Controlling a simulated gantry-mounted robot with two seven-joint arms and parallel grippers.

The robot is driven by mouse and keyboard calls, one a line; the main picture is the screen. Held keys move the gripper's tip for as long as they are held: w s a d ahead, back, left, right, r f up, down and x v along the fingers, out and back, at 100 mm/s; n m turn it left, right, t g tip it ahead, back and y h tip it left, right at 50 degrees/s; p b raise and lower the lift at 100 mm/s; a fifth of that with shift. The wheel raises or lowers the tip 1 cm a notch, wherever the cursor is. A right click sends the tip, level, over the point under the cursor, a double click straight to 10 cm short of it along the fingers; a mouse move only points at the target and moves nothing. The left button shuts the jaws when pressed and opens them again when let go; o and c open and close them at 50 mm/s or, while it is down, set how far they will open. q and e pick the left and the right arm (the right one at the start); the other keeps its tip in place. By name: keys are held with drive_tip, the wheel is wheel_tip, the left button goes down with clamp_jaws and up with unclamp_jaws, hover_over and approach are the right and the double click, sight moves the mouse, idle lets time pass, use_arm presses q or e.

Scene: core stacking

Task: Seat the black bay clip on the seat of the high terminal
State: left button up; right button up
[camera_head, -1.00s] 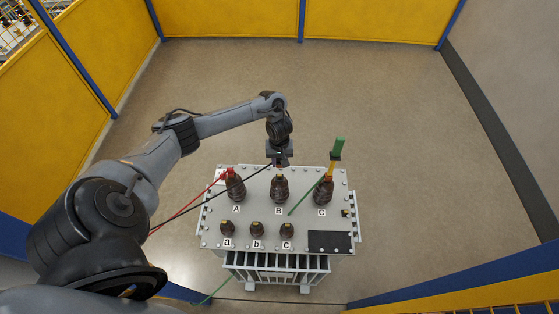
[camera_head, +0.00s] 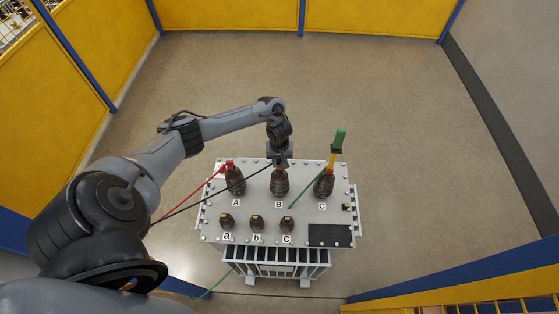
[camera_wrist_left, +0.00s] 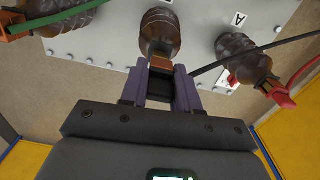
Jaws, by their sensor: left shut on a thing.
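The black bay clip (camera_wrist_left: 160,88) is between the purple fingers of my left gripper (camera_wrist_left: 160,80), which are shut on it. In the head view my left gripper (camera_head: 279,160) is right over the brown high terminal B (camera_head: 279,183), the middle of the back row. Terminal B also shows in the wrist view (camera_wrist_left: 160,32), with a brass-coloured top (camera_wrist_left: 160,64) just ahead of the clip. I cannot tell whether clip and top touch. A black cable (camera_head: 205,193) runs from the clip to the lower left. My right gripper is not in view.
A red clip (camera_head: 229,163) with a red cable sits on terminal A (camera_head: 236,183). Smaller terminals a, b (camera_head: 257,223) and c line the front of the grey lid (camera_head: 270,206).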

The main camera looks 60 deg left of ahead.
sight(280, 169)
use_arm(q)
drive_tip(key=shift+f, duration=0.1)
idle(0.3)
idle(0.5)
drive_tip(key=shift+p, duration=0.55)
idle(0.5)
drive_tip(key=shift+p, duration=0.5)
idle(0.4)
drive_tip(key=shift+p, duration=0.45)
drive_tip(key=shift+f+b, duration=0.4)
drive_tip(key=shift+f, duration=0.55)
idle(0.3)
drive_tip(key=shift+f+b, duration=0.3)
drive_tip(key=shift+f, duration=0.4)
